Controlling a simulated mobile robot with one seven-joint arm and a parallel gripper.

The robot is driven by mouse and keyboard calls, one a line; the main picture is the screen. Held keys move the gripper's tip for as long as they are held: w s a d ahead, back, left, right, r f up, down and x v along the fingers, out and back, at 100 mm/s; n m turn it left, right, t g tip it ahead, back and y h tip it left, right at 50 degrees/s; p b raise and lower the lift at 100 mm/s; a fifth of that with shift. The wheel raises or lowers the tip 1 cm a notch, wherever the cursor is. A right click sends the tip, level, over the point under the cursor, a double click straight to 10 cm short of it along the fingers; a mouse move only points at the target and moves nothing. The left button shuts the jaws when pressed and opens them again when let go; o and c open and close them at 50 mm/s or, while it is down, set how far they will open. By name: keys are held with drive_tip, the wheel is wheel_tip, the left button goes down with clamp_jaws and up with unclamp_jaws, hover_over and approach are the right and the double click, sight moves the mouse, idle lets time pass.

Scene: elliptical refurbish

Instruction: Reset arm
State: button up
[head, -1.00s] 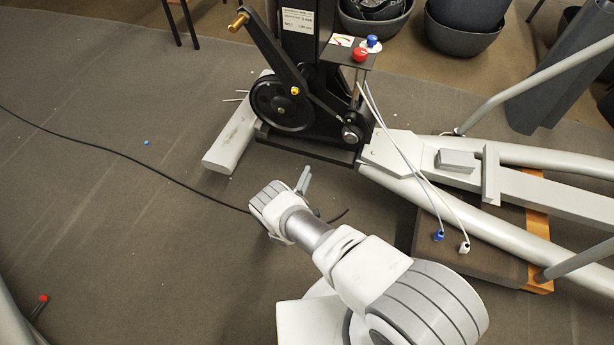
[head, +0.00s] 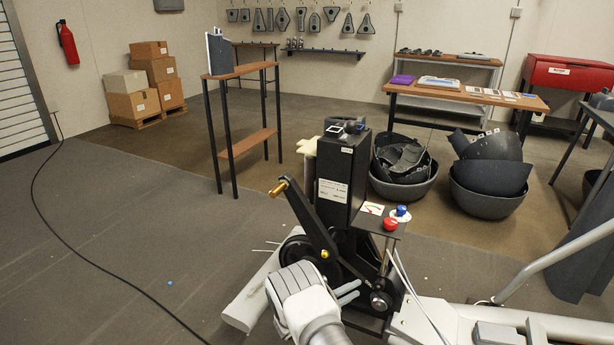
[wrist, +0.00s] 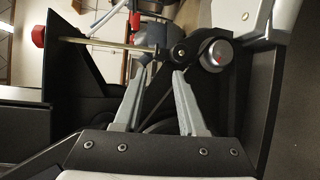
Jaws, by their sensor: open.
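My arm reaches up from the bottom of the head view, and my gripper (head: 347,293) is in front of the elliptical's black drive unit (head: 340,180). In the wrist view my gripper (wrist: 160,95) shows two grey fingers spread apart with nothing between them. In the head view the crank arm (head: 312,235) slants up to a brass pin. I cannot tell whether the fingers touch the machine.
A red knob (head: 390,224) and a blue knob (head: 401,211) sit on the machine's small panel. A narrow wooden table (head: 245,69), dark bins (head: 490,200) and a workbench (head: 520,101) stand behind. A black cable (head: 90,268) crosses the open floor at left.

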drive_tip(key=s+d+r+m+g+y, duration=0.1)
drive_tip(key=s+d+r+m+g, duration=0.2)
drive_tip(key=r, duration=0.6)
drive_tip(key=s+d+r+m+g+y, duration=0.25)
drive_tip(key=s+r, duration=0.25)
drive_tip(key=r, duration=0.5)
drive_tip(key=s+d+r+m+g+y, duration=0.1)
drive_tip(key=s+d+r+m+g, duration=0.15)
drive_tip(key=s+r, duration=0.45)
drive_tip(key=s+a+r+t+y, duration=0.1)
drive_tip(key=s+a+r+y, duration=0.15)
drive_tip(key=s+r, duration=0.4)
drive_tip(key=s+a+r+t+y, duration=0.2)
drive_tip(key=s+r+y, duration=0.15)
drive_tip(key=s, duration=0.55)
drive_tip(key=s+a+r+t+y, duration=0.1)
drive_tip(key=s+a+r+y, duration=0.25)
drive_tip(key=s, duration=0.35)
wheel_tip(320, 180, up, 29)
drive_tip(key=p, duration=2.8)
drive_tip(key=shift+s+d, duration=0.25)
drive_tip(key=shift+f, duration=0.1)
